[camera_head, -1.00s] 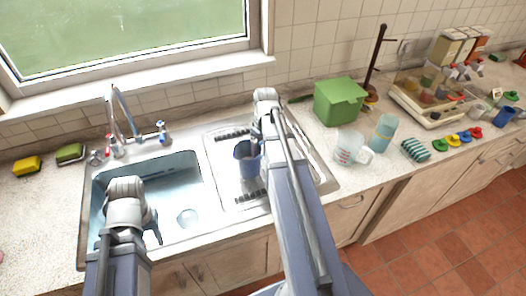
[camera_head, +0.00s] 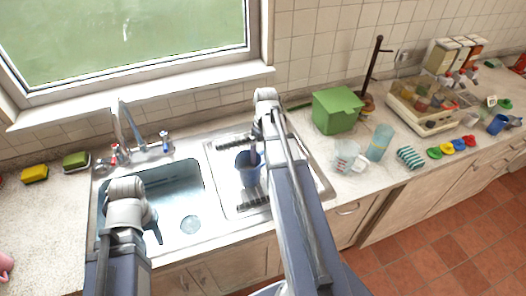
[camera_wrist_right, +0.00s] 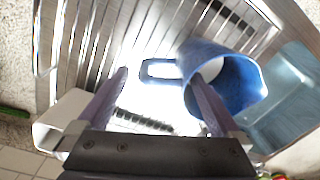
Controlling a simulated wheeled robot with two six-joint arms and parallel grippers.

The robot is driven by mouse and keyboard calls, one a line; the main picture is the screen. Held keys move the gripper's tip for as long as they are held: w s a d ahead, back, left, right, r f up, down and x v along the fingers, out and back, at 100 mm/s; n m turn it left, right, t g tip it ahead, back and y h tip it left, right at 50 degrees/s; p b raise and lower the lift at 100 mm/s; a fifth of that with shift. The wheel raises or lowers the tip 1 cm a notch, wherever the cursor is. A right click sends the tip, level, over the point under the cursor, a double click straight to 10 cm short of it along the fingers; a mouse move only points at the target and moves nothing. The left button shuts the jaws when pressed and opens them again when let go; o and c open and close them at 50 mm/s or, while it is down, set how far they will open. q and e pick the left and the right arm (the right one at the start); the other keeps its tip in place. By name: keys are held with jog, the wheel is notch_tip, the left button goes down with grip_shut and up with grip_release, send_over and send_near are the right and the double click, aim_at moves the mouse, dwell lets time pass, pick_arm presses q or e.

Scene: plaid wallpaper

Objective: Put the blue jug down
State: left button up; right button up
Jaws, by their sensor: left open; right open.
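The blue jug (camera_head: 250,172) stands on the ribbed metal drainboard (camera_head: 222,158) right of the sink basin, and looks upright. In the right wrist view the jug (camera_wrist_right: 244,88) is at the right, its open mouth towards the camera. Its loop handle (camera_wrist_right: 158,70) lies between my right gripper's fingertips (camera_wrist_right: 160,78), which are apart. In the head view my right gripper (camera_head: 257,150) is at the jug's far upper side, partly hidden by my arm. My left gripper (camera_head: 154,236) hangs over the sink basin (camera_head: 178,192), away from the jug; it is open and empty.
A tap (camera_head: 130,125) stands behind the basin. Yellow (camera_head: 35,174) and green (camera_head: 76,160) sponges lie to its left. A green box (camera_head: 336,111), clear measuring jug (camera_head: 345,156), light-blue cup (camera_head: 380,142) and striped cloth (camera_head: 410,157) stand right of the drainboard.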

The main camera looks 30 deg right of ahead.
notch_tip(320, 180, up, 8)
jog(key=p, duration=0.6)
jog(key=shift+d+f, duration=0.15)
jog(key=shift+f, duration=0.1)
jog(key=shift+f, duration=0.1)
jog(key=shift+a, duration=0.25)
jog(key=s+a, duration=0.3)
jog(key=a, duration=0.7)
jog(key=s+a+n+h, duration=0.1)
jog(key=s+a, duration=0.3)
jog(key=a, duration=0.7)
jog(key=s+a, duration=0.3)
jog(key=a, duration=0.8)
jog(key=shift+s+n+h, duration=0.15)
jog(key=shift+n+h, duration=0.25)
